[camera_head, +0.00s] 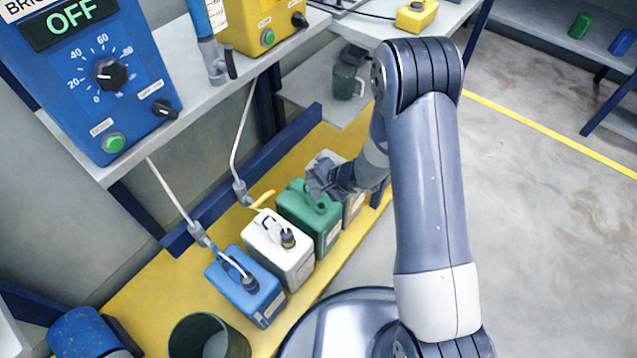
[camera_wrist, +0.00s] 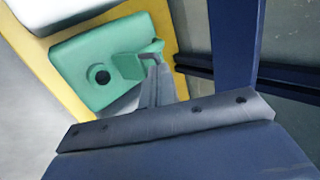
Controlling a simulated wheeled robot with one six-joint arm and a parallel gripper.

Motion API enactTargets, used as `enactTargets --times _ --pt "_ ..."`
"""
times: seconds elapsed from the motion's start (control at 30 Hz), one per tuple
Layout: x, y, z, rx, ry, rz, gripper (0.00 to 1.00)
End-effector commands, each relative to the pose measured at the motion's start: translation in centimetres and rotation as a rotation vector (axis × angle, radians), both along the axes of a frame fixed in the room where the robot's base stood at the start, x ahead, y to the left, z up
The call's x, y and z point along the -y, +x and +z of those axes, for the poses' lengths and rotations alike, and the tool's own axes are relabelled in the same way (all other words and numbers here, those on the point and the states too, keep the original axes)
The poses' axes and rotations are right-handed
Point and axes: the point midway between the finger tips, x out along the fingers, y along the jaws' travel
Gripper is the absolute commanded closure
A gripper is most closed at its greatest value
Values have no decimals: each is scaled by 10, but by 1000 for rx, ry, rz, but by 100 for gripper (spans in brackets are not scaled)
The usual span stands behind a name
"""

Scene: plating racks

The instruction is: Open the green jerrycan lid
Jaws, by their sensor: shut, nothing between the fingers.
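The green jerrycan (camera_head: 325,236) stands upright in a row of cans on the yellow platform. Its top also fills the upper left of the wrist view (camera_wrist: 75,55), with a dark round spot (camera_wrist: 100,75) in it. I cannot tell whether that spot is an opening or a cap. A raised green part, seemingly the handle (camera_wrist: 128,66), rises beside it. My gripper (camera_head: 316,184) is over the far side of the can's top. In the wrist view my gripper (camera_wrist: 153,58) is shut, its tips at the raised part; contact is unclear. No loose lid shows.
A white can (camera_head: 284,262) and a blue can (camera_head: 258,301) stand to the left, and a grey-white can (camera_head: 354,207) is partly hidden behind my arm. Blue frame beams run behind the row. A dark round bin (camera_head: 205,336) stands front left. The floor at right is clear.

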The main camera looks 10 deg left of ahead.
Motion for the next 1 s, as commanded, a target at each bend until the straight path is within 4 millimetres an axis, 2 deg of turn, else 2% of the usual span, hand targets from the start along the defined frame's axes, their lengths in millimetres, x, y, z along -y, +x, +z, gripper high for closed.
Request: enactTargets --times 0.33,0.57,1.0 --pt "-1 1 2 1 0 1 100" --pt "-10 6 6 -1 0 2 100" --pt "-22 13 -3 1 0 1 100"
